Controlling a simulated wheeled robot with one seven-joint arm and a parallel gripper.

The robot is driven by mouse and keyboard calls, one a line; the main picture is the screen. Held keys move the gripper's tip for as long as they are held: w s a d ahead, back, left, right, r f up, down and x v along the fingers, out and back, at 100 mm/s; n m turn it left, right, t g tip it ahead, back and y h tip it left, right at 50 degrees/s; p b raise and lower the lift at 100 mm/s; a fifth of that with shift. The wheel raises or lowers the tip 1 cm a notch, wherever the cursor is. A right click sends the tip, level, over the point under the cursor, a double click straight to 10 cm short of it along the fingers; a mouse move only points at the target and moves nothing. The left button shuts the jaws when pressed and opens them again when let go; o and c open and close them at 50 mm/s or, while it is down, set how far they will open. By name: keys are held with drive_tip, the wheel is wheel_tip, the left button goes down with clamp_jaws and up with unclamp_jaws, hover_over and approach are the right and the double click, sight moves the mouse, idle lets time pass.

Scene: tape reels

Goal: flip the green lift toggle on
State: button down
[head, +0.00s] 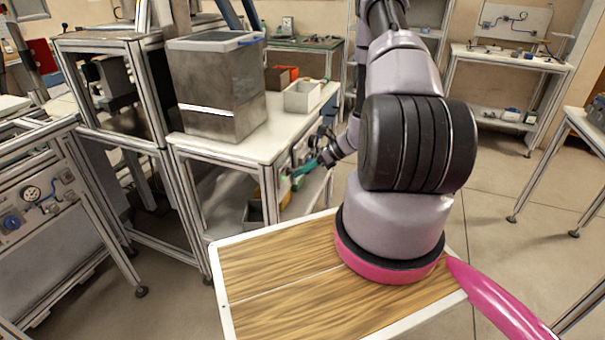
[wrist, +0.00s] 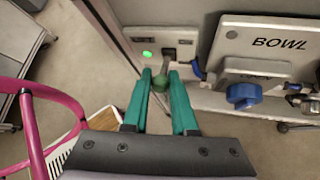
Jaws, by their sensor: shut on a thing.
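A small round green light (wrist: 147,54) glows on the panel, just up and left of the knob. In the head view my gripper (head: 297,172) is at the side of the white-topped bench (head: 285,130); I cannot make out the toggle there.
A panel marked BOWL (wrist: 262,52) with a blue knob (wrist: 243,96) is close to the right of my gripper. A large grey bin (head: 215,90) and a white box (head: 302,96) stand on the bench. Open floor (head: 500,180) lies to the right.

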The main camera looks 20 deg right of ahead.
drive_tip(key=shift+r, duration=0.1)
idle(0.4)
drive_tip(key=c, duration=0.7)
unclamp_jaws()
drive_tip(key=v, duration=1)
drive_tip(key=shift+d+r, duration=0.2)
drive_tip(key=shift+r, duration=0.15)
